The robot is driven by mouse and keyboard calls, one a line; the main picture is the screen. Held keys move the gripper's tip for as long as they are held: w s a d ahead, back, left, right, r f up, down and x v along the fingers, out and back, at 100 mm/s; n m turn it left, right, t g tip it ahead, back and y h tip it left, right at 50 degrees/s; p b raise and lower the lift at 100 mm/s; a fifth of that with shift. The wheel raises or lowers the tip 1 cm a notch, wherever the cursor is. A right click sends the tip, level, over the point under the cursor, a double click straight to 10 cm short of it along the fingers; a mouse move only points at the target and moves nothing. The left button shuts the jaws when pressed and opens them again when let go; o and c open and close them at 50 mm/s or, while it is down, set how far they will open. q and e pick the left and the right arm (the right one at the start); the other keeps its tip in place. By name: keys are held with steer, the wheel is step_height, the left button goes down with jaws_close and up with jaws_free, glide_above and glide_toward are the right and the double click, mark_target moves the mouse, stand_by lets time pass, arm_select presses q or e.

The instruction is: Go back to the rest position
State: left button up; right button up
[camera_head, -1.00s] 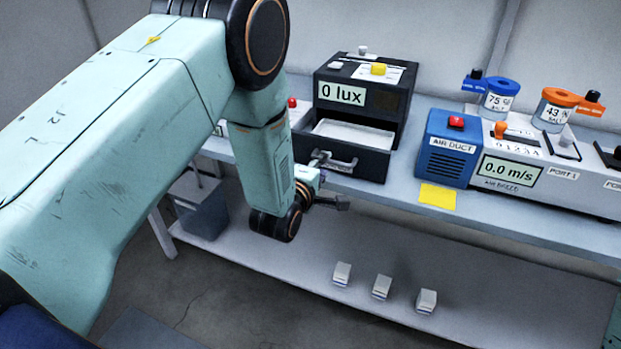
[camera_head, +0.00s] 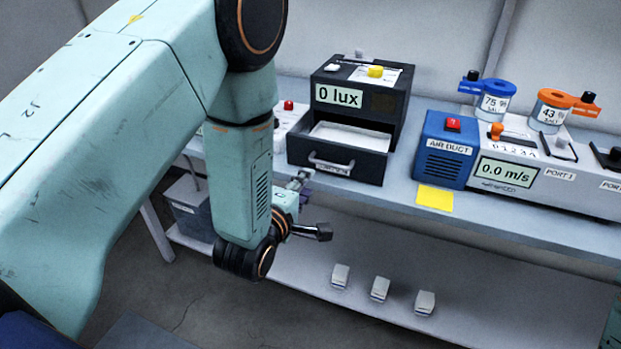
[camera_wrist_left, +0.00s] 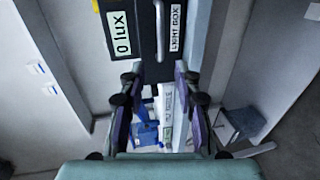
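My left gripper (camera_head: 310,207) is in front of the bench, below and in front of the drawer (camera_head: 345,168) of the black light box (camera_head: 385,100). Its fingers are apart with nothing between them; the left wrist view also shows the open fingers (camera_wrist_left: 157,78). The drawer is pulled out, with a white interior and a handle (camera_head: 331,162) on its front, clear of the fingers. The light box reads 0 lux and has a yellow button on top. My right gripper is not in view.
A blue air duct box (camera_head: 447,148) and a grey device reading 0.0 m/s (camera_head: 507,172) stand to the right. A yellow note (camera_head: 435,197) lies on the bench. Several small white blocks sit on the lower shelf (camera_head: 450,270). A grey bin (camera_head: 190,210) is at left.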

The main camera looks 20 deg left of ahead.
arm_select(q)
steer(key=s+a+f+m+g+b, duration=0.1)
steer(key=s+f+m+g, duration=0.6)
steer(key=s+f+m, duration=0.6)
steer(key=s+f+m+g+b, duration=0.1)
steer(key=s+f+g, duration=0.2)
steer(key=s, duration=0.4)
steer(key=s+a+f+m+g+b, duration=0.1)
steer(key=s+f+g, duration=0.1)
steer(key=s+f, duration=0.3)
steer(key=s+f+m+g+b, duration=0.1)
steer(key=s+f+m+g, duration=0.1)
steer(key=s, duration=0.9)
step_height(320, 180, down, 3)
steer(key=shift+a+r+g+y, duration=0.2)
steer(key=shift+g+y, duration=0.1)
steer(key=shift+g, duration=0.5)
steer(key=shift+a, duration=0.1)
